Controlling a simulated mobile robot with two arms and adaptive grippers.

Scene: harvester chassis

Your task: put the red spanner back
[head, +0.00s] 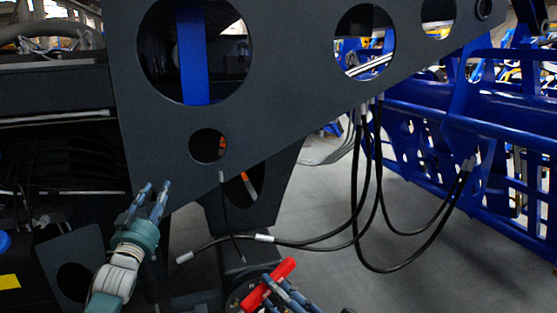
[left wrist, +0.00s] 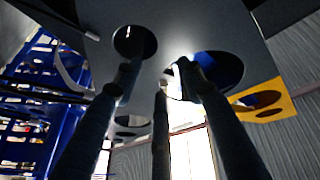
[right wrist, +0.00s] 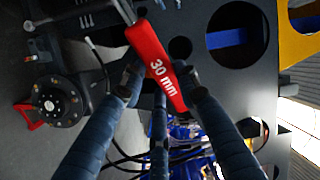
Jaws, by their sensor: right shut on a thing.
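The red spanner (head: 270,283) is held by my right gripper (head: 281,288) at the bottom middle of the head view. In the right wrist view, its red handle (right wrist: 157,66), marked "30 mm", lies tilted between the fingers, and a metal shaft runs up from it out of the picture. The gripper is shut on the handle. My left gripper (head: 153,190) is open and empty, in front of the lower left edge of the dark chassis plate. The spanner's place of storage cannot be made out.
The large dark chassis plate (head: 285,75) with round holes fills the upper middle. Black hoses (head: 357,190) hang below it, some with loose ends. A dark round hub (right wrist: 62,100) shows in the right wrist view. A blue frame (head: 450,120) stands right; grey floor (head: 310,200) is open between.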

